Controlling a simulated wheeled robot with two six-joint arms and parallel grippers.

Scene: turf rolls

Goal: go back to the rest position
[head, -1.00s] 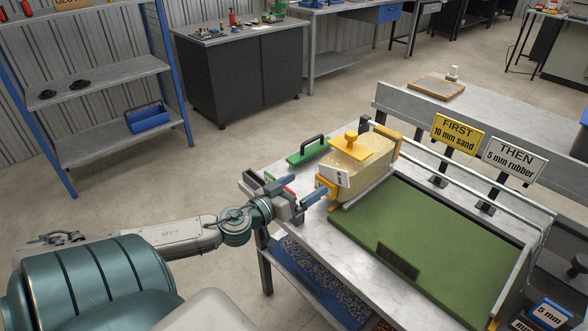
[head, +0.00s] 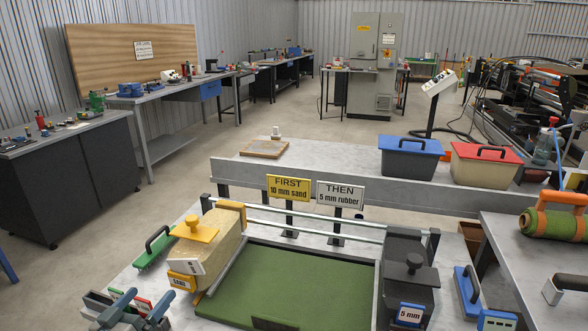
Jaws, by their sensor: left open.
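My left gripper (head: 143,303) shows at the lower left edge of the head view. I see a gap in the picture between fingers and hopper. My right gripper is not in view.
The green turf (head: 290,285) lies flat in the tray beside the hopper. A dark hopper (head: 409,278) marked 5 mm stands right of it. Sign plates (head: 289,189) stand behind. Blue and red lidded bins (head: 410,160) are at the back. A green roll (head: 553,223) lies far right.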

